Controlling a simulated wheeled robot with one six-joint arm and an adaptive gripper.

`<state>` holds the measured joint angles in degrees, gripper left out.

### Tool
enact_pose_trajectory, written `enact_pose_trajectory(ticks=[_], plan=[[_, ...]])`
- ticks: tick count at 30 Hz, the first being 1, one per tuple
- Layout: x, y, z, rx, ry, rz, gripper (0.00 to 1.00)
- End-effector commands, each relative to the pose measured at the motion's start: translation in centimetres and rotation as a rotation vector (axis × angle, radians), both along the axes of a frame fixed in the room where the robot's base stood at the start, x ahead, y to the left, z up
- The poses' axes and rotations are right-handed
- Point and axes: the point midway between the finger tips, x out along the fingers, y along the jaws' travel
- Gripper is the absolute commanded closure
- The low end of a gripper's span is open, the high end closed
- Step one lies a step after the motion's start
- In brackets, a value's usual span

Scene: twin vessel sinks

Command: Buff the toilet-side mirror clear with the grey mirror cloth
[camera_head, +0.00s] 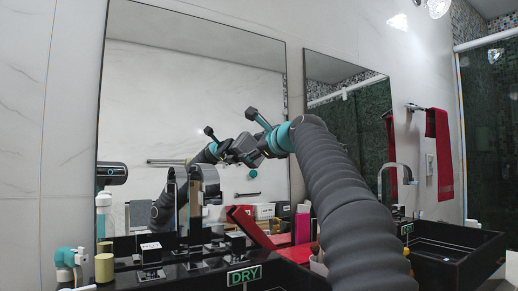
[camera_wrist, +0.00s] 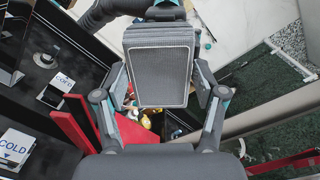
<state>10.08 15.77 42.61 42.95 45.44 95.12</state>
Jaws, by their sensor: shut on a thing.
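My gripper (camera_head: 243,148) is at the end of my dark arm, in front of the large left mirror (camera_head: 190,75), close to its right part. In the wrist view my gripper (camera_wrist: 163,92) is shut on the grey mirror cloth (camera_wrist: 160,75), a flat ribbed pad with a pale-edged face, held between the two fingers. The cloth is hard to make out in the head view. A second mirror (camera_head: 342,120) hangs to the right. I cannot tell whether the cloth touches glass. The left mirror reflects my arm and body.
A red slanted panel (camera_head: 250,228) and a pink item (camera_head: 302,226) stand on the dark counter below my arm. A dark basin (camera_head: 440,250) is at right, and a red towel (camera_head: 438,150) hangs beyond.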

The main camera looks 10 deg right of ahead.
Motion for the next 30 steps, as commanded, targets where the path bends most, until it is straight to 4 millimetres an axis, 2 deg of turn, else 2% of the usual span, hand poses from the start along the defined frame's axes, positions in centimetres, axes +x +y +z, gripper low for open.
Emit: enact_pose_trajectory(ticks=[9, 14, 22, 30], plan=[[-0.8, 1.9, 0.1, 0.001, -0.002, -0.001, 0.68], [-0.8, 1.9, 0.3, 0.001, -0.002, -0.001, 0.68], [-0.4, 2.1, 1.9, 0.000, -0.002, 0.000, 0.68], [-0.2, 1.5, 1.9, 0.001, -0.001, -0.001, 0.68]])
